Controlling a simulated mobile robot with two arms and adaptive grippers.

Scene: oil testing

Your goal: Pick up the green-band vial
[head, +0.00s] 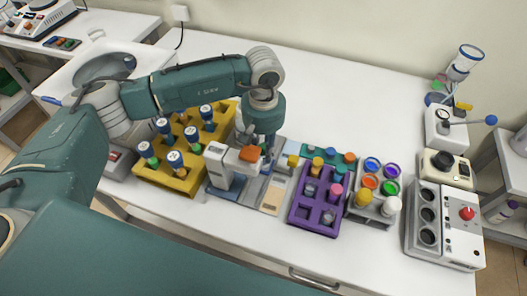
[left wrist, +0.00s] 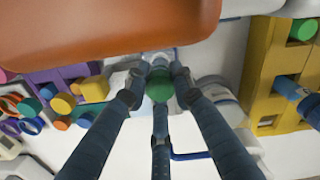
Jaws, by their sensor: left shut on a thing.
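My left gripper (head: 264,140) reaches down in the middle of the table in the head view, just behind a small white device with an orange top (head: 249,153); its fingertips are partly hidden there. In the left wrist view the fingers (left wrist: 158,84) are shut around the green-band vial (left wrist: 160,86), whose round green top shows between them. The lower part of the vial is hidden, so I cannot tell whether it touches anything below. My right gripper is not in view.
The yellow rack (head: 181,184) with several vials stands left of the gripper. A purple rack (head: 315,227) with vials stands right, beside a grey holder (head: 369,219) with coloured rings. The orange surface fills the upper left wrist view. The table's back is clear.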

